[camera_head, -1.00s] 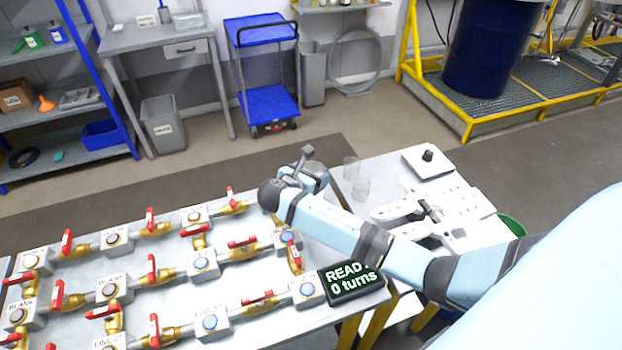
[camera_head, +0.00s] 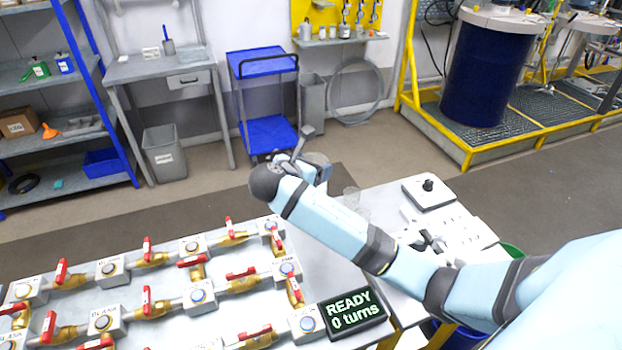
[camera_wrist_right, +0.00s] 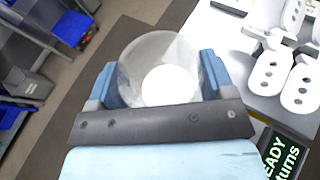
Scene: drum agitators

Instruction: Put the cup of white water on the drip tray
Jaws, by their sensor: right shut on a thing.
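My right gripper (camera_head: 312,168) is raised near the far edge of the work table in the head view, partly hidden behind its own wrist. In the right wrist view, its two blue fingers (camera_wrist_right: 158,82) are shut around a clear cup (camera_wrist_right: 148,52) with a white round area in it. The cup looks upright, seen from above. In the head view the cup (camera_head: 318,159) shows only as a small pale shape at the fingers. I cannot make out with certainty which thing is the drip tray. My left gripper is not in view.
Valves with red handles (camera_head: 147,300) cover the left table, beside a READY display (camera_head: 352,309). A blue cart (camera_head: 268,135) stands behind.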

